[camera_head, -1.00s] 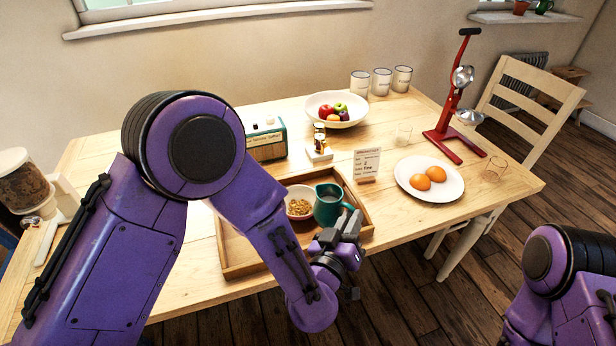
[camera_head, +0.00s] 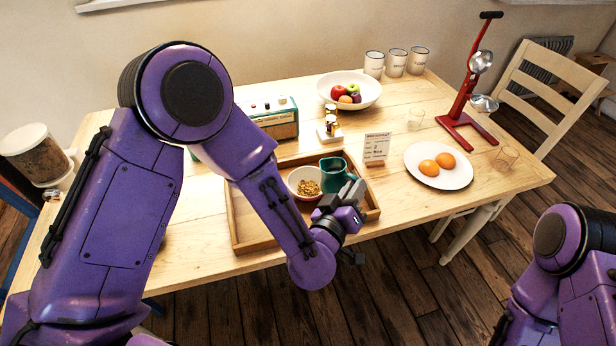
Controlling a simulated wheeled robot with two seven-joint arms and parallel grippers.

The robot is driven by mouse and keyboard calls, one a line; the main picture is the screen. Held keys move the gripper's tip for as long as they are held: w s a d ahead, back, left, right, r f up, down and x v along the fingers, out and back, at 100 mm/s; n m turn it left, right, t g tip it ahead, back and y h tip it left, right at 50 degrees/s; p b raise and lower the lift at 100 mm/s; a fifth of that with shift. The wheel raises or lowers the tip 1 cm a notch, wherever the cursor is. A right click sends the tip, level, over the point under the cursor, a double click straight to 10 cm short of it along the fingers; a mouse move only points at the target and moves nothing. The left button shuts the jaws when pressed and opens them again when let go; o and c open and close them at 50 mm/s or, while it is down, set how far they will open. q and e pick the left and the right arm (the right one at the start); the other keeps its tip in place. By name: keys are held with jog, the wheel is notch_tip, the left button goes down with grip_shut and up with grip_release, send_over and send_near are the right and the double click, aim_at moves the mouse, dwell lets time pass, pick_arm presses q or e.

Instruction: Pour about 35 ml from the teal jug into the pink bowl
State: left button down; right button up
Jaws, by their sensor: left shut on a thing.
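The teal jug (camera_head: 331,172) is at the right side of the wooden tray, with its spout side toward the bowl. My left gripper (camera_head: 346,194) is shut on the jug from its near right side, and its fingers hide part of it. I cannot tell the jug's exact tilt or its liquid level. The pink bowl (camera_head: 294,177), pale pink outside, stands in the tray just left of the jug, with brown granola-like pieces inside.
The wooden tray (camera_head: 247,246) has raised edges. A recipe card (camera_head: 376,147) stands behind it to the right. A radio (camera_head: 280,120) stands behind.

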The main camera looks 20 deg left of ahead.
aim_at(348, 175)
pick_arm(q)
jog(key=r+p, duration=0.1)
jog(key=a+r+n+p, duration=0.1)
jog(key=w+r+n+p, duration=0.1)
jog(key=shift+a+r, duration=0.15)
jog(key=shift+a, duration=0.25)
jog(key=shift+w+a+r+n+g+p, duration=0.2)
jog(key=shift+a+n+g+p, duration=0.1)
jog(key=shift+a+n+p, duration=0.25)
jog(key=shift+w+a+r+n+p, duration=0.15)
jog(key=shift+w+a+n+p, duration=0.1)
jog(key=shift+a+n+p, duration=0.25)
jog(key=shift+w+a+r+n+p, duration=0.15)
jog(key=shift+w+a+n+p, duration=0.1)
jog(key=shift+a+n+p, duration=0.25)
jog(key=shift+w+a+f+n+g+h, duration=0.15)
jog(key=shift+a+f+n+g+h, duration=0.1)
jog(key=shift+a+n, duration=0.2)
jog(key=shift+w+a+f+n+g+h, duration=0.1)
jog(key=shift+a+n+g+h, duration=0.05)
jog(key=shift+a+n+h, duration=0.2)
jog(key=shift+w+a+r+n+p, duration=0.1)
jog(key=shift+r+n+p, duration=0.15)
jog(key=shift+p, duration=0.45)
